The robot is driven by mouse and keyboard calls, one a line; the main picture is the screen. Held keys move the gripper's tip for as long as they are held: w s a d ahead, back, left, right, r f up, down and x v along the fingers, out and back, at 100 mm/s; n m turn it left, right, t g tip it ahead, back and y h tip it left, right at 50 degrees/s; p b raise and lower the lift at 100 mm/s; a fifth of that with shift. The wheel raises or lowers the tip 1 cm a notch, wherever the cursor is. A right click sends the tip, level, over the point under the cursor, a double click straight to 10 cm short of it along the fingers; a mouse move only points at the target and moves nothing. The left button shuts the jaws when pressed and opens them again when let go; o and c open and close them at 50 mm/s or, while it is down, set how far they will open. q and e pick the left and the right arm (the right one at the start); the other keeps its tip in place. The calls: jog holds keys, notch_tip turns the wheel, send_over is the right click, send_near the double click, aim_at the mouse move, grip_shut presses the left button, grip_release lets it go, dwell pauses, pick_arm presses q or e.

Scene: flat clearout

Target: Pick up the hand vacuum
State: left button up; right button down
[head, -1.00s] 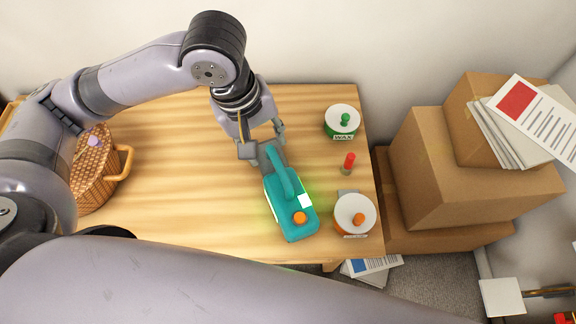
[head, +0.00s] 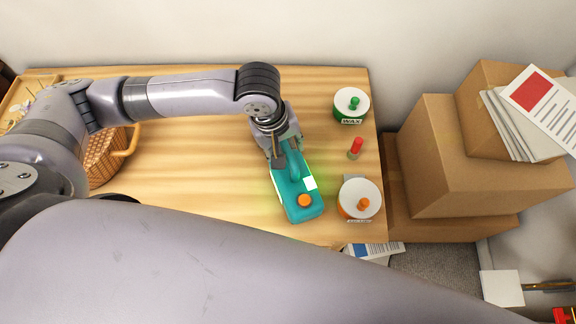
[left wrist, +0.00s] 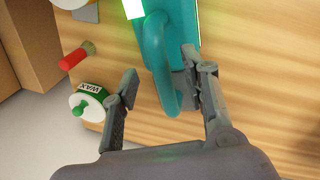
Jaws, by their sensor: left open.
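The hand vacuum (head: 299,196) is teal with an orange button and a white label, and lies on the wooden table. Its looped handle also shows in the left wrist view (left wrist: 160,62). My left gripper (head: 284,160) is over the handle end of the vacuum. In the left wrist view my left gripper (left wrist: 160,85) is open, with one finger on each side of the handle. The right finger is very close to the handle; I cannot tell if it touches. My right gripper is not in view.
A wicker basket (head: 104,158) is at left. Cardboard boxes (head: 438,160) stand beside the table (head: 200,185). The table's middle is clear.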

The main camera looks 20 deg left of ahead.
aim_at(288, 151)
pick_arm(q)
jog(key=shift+w+d+f, duration=0.1)
jog(key=shift+w+f, duration=0.15)
jog(key=shift+f, duration=0.7)
jog(key=shift+w+d+f, duration=0.1)
jog(key=shift+w+f, duration=0.1)
jog(key=shift+f, duration=0.75)
jog(key=shift+c, duration=0.5)
grip_shut()
jog(key=shift+w+r, duration=0.1)
jog(key=shift+r, duration=0.05)
